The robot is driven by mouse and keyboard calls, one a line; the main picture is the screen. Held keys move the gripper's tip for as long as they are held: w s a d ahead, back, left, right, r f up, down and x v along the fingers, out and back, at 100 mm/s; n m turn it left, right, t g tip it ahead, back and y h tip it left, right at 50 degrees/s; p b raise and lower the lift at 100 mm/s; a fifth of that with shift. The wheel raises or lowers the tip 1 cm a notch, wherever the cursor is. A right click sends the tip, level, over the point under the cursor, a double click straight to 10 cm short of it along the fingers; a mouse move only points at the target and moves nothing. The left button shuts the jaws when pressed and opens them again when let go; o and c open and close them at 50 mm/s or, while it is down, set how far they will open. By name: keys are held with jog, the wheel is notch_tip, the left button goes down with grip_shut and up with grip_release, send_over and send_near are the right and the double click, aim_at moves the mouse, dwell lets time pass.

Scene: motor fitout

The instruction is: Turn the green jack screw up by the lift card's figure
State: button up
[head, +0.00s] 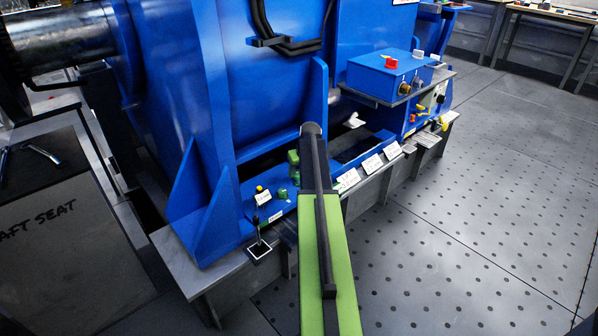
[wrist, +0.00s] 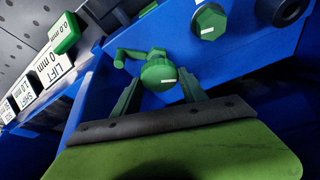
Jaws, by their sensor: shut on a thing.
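The green jack screw (wrist: 158,73) shows in the wrist view as a round head with a white mark on its face. A bent green handle-like piece shows at its upper left. My gripper (wrist: 160,88) has its two green fingers on either side of the head and is shut on it. The lift card (wrist: 62,70) is white, at the left of the wrist view. It reads "LIFT" and a figure ending in "mm", whose first digit I cannot read surely. Beside it, a green-backed readout (wrist: 57,31) appears to show 0.0 mm. In the head view my arm hides the gripper's fingers.
More white cards (head: 372,163) line the base rail. A blue control box (head: 390,76) stands behind. The perforated floor (head: 440,240) at right is clear.

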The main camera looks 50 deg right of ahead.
jog(key=c, duration=0.3)
jog(key=m+h, duration=0.1)
jog(key=m, duration=0.2)
jog(key=m+g+h, duration=0.1)
jog(key=m, duration=0.2)
jog(key=shift+w+a+m, duration=0.1)
jog(key=shift+m, duration=0.2)
jog(key=m+g, duration=0.2)
jog(key=m, duration=0.2)
jog(key=shift+w+m+h, duration=0.1)
jog(key=shift+m+h, duration=0.2)
jog(key=shift+h, duration=0.1)
jog(key=shift+m+g, duration=0.9)
jog(key=shift+m, duration=1.2)
